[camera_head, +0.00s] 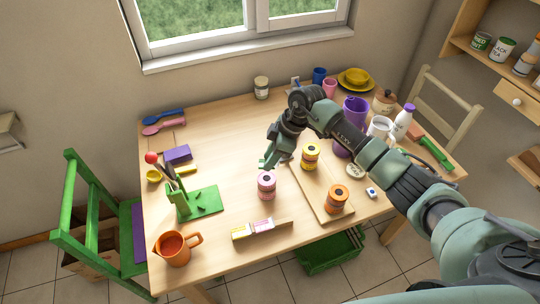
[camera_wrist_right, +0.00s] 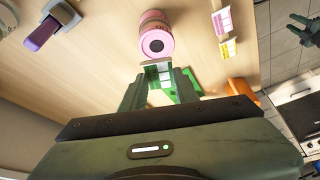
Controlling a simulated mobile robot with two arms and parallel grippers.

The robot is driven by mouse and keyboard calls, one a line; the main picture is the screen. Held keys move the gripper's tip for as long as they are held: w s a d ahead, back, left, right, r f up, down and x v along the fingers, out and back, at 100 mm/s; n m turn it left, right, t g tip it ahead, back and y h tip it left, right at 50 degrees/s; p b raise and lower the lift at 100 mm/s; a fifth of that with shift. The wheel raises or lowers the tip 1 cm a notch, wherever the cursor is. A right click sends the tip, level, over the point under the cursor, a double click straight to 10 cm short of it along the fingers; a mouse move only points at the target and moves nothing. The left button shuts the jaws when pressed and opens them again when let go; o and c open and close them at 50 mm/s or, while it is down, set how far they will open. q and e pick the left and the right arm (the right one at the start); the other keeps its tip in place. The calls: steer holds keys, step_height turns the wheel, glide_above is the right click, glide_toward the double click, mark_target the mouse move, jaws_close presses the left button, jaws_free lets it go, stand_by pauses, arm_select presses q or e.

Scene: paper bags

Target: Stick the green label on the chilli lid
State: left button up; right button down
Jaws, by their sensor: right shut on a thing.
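My right gripper (camera_head: 268,161) is over the middle of the table, just behind the pink tin (camera_head: 267,185). In the right wrist view its fingers (camera_wrist_right: 159,88) are shut on a small green and white label (camera_wrist_right: 158,72). The pink tin also shows there (camera_wrist_right: 156,38), just beyond the label and apart from it. A yellow tin (camera_head: 310,156) and an orange tin (camera_head: 337,198) stand on a wooden board. A pale round lid (camera_head: 355,171) with small print lies beside them. I cannot read which is chilli. My left gripper (camera_wrist_right: 300,29) shows only in the wrist view, fingers apart.
A strip with pink and yellow labels (camera_head: 262,228) stands at the front edge. A green stand (camera_head: 203,203) with utensils and an orange mug (camera_head: 176,248) are at left. Purple cups (camera_head: 355,110) and a white bottle (camera_head: 403,122) crowd the right. The table's centre-left is clear.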

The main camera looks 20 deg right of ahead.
mark_target(266, 178)
steer(key=shift+f+b, duration=2)
steer(key=shift+b, duration=0.05)
steer(key=shift+f+b, duration=0.6)
steer(key=shift+f, duration=0.7)
steer(key=c, duration=1)
jaws_free()
steer(key=b+v, duration=0.1)
steer(key=v, duration=0.7)
steer(key=shift+a+f, duration=0.1)
steer(key=shift+a, duration=0.05)
